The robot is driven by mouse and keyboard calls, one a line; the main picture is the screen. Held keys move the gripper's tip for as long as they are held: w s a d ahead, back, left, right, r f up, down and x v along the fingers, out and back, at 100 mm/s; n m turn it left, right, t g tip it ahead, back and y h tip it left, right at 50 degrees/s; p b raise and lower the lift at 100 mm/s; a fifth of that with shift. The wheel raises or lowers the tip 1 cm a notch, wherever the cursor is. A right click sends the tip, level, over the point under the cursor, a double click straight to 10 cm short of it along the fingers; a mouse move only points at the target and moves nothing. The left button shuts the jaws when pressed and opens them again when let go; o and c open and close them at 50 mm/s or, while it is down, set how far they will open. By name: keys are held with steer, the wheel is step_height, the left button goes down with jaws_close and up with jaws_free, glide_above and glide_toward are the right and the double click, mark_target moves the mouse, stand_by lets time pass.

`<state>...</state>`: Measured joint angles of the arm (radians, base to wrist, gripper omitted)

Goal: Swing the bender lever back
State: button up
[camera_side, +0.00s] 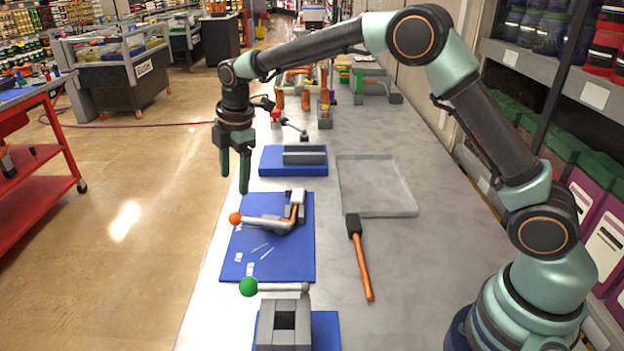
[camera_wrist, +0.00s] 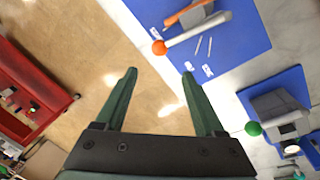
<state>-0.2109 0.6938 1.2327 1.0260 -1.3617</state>
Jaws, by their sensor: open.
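The bender sits on a blue mat (camera_side: 240,265) in the side view. Its pale lever (camera_side: 262,222) points left and ends in an orange ball (camera_side: 235,218). A copper-coloured tube (camera_side: 295,213) lies at the bender beside a white block. In the wrist view, the lever (camera_wrist: 198,29) and orange ball (camera_wrist: 159,47) are at the top, beyond my fingertips. My gripper (camera_side: 235,180) is open and empty, fingers pointing down, apart from the lever. It appears above the orange ball in the side view. In the wrist view, floor shows between the fingers (camera_wrist: 159,76).
A grey fixture with a green-ball lever (camera_side: 248,287) stands nearer the camera. A grey block (camera_side: 304,155) sits on another blue mat farther back. A grey tray (camera_side: 378,185) and a hammer (camera_side: 360,255) lie to the right. Bare table (camera_side: 410,260) surrounds the hammer.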

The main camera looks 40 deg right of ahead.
mark_target(236, 213)
steer(key=f, duration=0.4)
steer(key=w+f, duration=0.1)
steer(key=f, duration=0.3)
steer(key=w+f, duration=0.1)
steer(key=f, duration=0.2)
steer(key=shift+w+f, duration=0.15)
steer(key=shift+f, duration=0.25)
jaws_close()
steer(key=shift+d, duration=0.15)
stand_by(0.8)
